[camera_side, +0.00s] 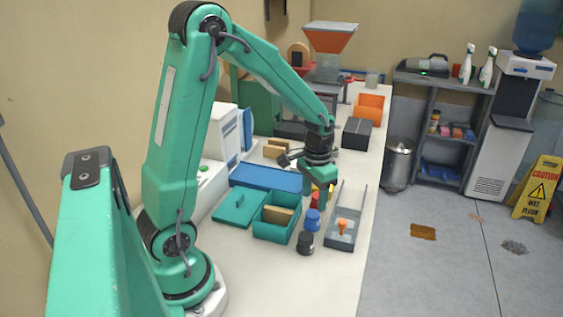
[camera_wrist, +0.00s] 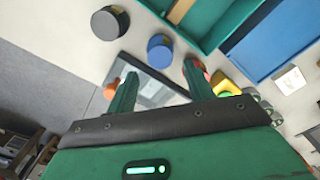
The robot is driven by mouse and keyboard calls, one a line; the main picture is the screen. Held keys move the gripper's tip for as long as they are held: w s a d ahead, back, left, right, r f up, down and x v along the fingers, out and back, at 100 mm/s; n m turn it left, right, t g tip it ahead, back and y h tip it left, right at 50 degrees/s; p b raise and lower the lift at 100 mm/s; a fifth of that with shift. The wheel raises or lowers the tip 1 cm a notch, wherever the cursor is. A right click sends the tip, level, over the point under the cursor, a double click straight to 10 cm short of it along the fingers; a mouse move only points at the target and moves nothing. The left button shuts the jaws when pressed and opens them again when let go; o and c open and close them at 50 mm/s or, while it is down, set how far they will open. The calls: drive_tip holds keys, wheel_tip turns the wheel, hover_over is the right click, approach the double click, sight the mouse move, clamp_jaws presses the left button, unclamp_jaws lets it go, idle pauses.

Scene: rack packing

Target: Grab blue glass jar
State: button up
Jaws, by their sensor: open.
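The blue glass jar (camera_side: 312,219) stands upright on the white bench between the teal box and the grey tray. In the wrist view the blue jar (camera_wrist: 160,50) shows beyond my fingertips, apart from them. My gripper (camera_side: 320,187) hangs above the bench, farther back than the jar. In the wrist view my gripper (camera_wrist: 160,82) has its two green fingers spread, with nothing held between them.
A black jar (camera_side: 306,243) stands in front of the blue one, and a red item (camera_side: 315,200) stands close behind it. The teal box (camera_side: 270,228) is to the left and the grey tray (camera_side: 341,242) to the right. Bare bench lies in front.

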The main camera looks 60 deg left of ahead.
sight(313, 213)
drive_tip(key=shift+f, duration=1.25)
drive_tip(key=shift+f, duration=2.6)
drive_tip(key=shift+c, duration=0.2)
drive_tip(key=c, duration=0.8)
